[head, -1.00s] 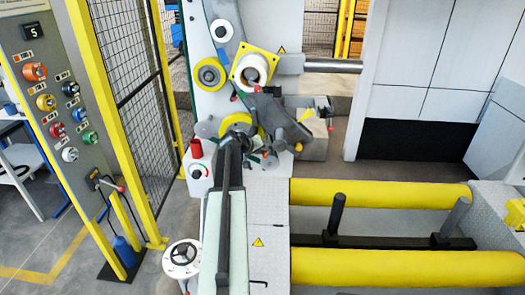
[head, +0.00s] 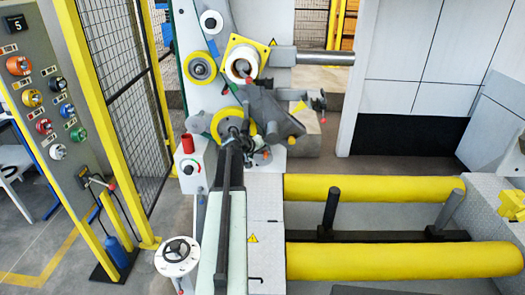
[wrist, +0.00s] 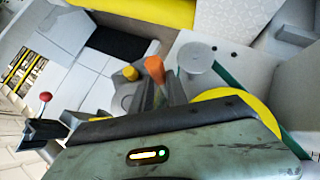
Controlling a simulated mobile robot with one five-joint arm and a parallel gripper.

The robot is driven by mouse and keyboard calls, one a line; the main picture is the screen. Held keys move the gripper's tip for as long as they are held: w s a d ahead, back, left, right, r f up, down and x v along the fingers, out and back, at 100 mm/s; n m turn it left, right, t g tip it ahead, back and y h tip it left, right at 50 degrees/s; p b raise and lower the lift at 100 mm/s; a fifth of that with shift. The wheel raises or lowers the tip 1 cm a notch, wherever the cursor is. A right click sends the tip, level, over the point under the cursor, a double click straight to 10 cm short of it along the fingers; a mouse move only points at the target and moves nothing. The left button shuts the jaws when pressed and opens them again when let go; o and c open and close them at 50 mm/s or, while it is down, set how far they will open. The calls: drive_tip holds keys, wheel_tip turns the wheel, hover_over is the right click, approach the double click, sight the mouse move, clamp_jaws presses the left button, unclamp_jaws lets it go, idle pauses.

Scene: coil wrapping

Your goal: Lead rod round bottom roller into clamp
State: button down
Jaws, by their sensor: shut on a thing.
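The bottom roller (head: 218,125) is a yellow-rimmed disc low on the pale machine panel. It also shows in the wrist view as a yellow arc (wrist: 240,103), with a dark green band at its right. My gripper (head: 246,141) is at the front of this roller, overlapping its lower right part in the head view. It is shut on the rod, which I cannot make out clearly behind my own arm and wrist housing. A grey angled body (head: 276,114) stands right of the roller; I cannot tell whether it is the clamp. An orange handle (wrist: 155,70) shows in the wrist view.
Above are a yellow roller (head: 200,67) and a yellow square plate (head: 235,52). A red knob (wrist: 45,97) is at left in the wrist view. Thick yellow bars (head: 400,262) lie at lower right. A control panel (head: 45,110) and mesh fence stand left.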

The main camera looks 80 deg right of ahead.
drive_tip(key=shift+s, duration=0.1)
drive_tip(key=s, duration=0.5)
drive_tip(key=shift+s+d, duration=0.1)
drive_tip(key=shift+d, duration=0.2)
idle(0.4)
drive_tip(key=s+r+p, duration=0.2)
drive_tip(key=r+p, duration=0.2)
drive_tip(key=r, duration=0.1)
drive_tip(key=shift+s+d+p, duration=0.2)
drive_tip(key=shift+s+p, duration=0.2)
drive_tip(key=shift+f, duration=0.1)
